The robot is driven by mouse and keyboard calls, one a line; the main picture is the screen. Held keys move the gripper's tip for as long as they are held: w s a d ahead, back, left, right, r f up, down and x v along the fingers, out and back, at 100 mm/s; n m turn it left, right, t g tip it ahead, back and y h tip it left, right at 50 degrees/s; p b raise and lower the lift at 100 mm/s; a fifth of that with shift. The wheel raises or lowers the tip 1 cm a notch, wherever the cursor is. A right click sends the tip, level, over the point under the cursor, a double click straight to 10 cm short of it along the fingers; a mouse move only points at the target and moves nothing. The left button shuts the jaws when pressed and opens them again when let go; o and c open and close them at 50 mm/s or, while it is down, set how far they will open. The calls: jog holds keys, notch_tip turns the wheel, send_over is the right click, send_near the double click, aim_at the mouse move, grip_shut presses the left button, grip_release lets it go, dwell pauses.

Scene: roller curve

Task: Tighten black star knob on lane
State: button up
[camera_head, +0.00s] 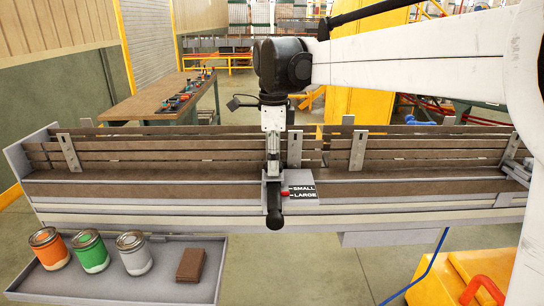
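My gripper (272,150) hangs from the black wrist and points down over the middle of the slatted lane (120,189). Its fingers overlap a grey bracket and are too small to tell open from shut. Just below is a black, rounded handle or knob (275,220) on a dark stem at the lane's front edge. I cannot make out a star shape on it, and no other star knob shows clearly. Beside the stem sits a grey box (300,188) labelled SMALL and LARGE, with a red pointer at the LARGE line. Whether my gripper touches anything there cannot be told.
Upright metal brackets (357,150) stand along the lane's rails. A grey tray (205,290) in front holds orange, green and grey cans and a brown block (190,264). A workbench (165,98) with small items stands behind left. Yellow equipment (450,285) is at lower right.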

notch_tip(320, 180, up, 12)
dwell(0.6)
jog(key=s+d+f+n+t+b, duration=0.1)
jog(key=s+d+f+n+t, duration=0.2)
jog(key=s+d+f+n, duration=0.6)
jog(key=s+d+f+n+t+b, duration=0.2)
jog(key=s+d+f+n+t, duration=0.2)
jog(key=s+d+f+n, duration=0.5)
jog(key=s+f, duration=0.6)
jog(key=s, duration=0.1)
jog(key=shift+s+f, duration=0.2)
jog(key=shift+s, duration=0.2)
